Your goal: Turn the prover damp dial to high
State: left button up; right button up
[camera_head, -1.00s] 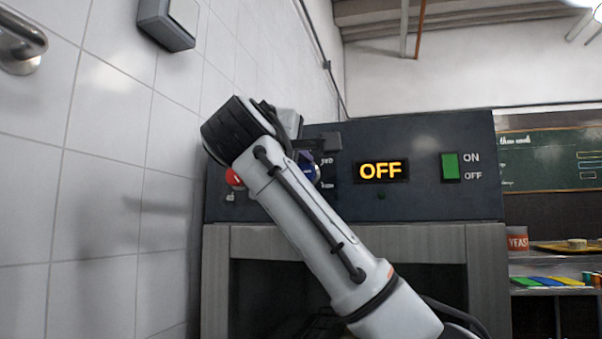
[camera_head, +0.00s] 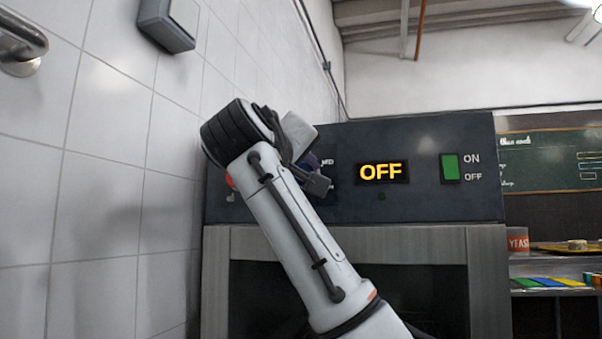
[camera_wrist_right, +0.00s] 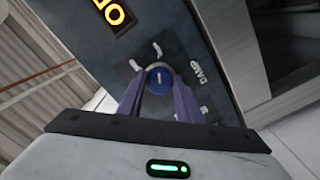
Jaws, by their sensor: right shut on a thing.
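The prover's dark control panel (camera_head: 430,145) faces me in the head view. In the right wrist view the blue damp dial (camera_wrist_right: 158,80) sits on the panel beside the label DAMP (camera_wrist_right: 199,73). My right gripper (camera_wrist_right: 159,92) is shut on the dial, one finger on each side of it. In the head view my right arm and wrist cover most of the dial; a little blue shows beside the gripper. The dial's pointer setting is hard to read. My left gripper is in neither view.
The panel's display (camera_head: 381,172) reads OFF in yellow. A green switch (camera_head: 450,168) marked ON and OFF is to its right. A red knob (camera_head: 229,181) is partly hidden left of my wrist. A tiled wall (camera_head: 100,190) is close on the left.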

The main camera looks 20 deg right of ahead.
jog(key=shift+f, duration=0.15)
jog(key=o, duration=1)
jog(key=shift+o, duration=0.2)
jog(key=shift+s+a, duration=0.1)
jog(key=b+v, duration=0.2)
jog(key=v, duration=0.8)
jog(key=shift+b, duration=0.4)
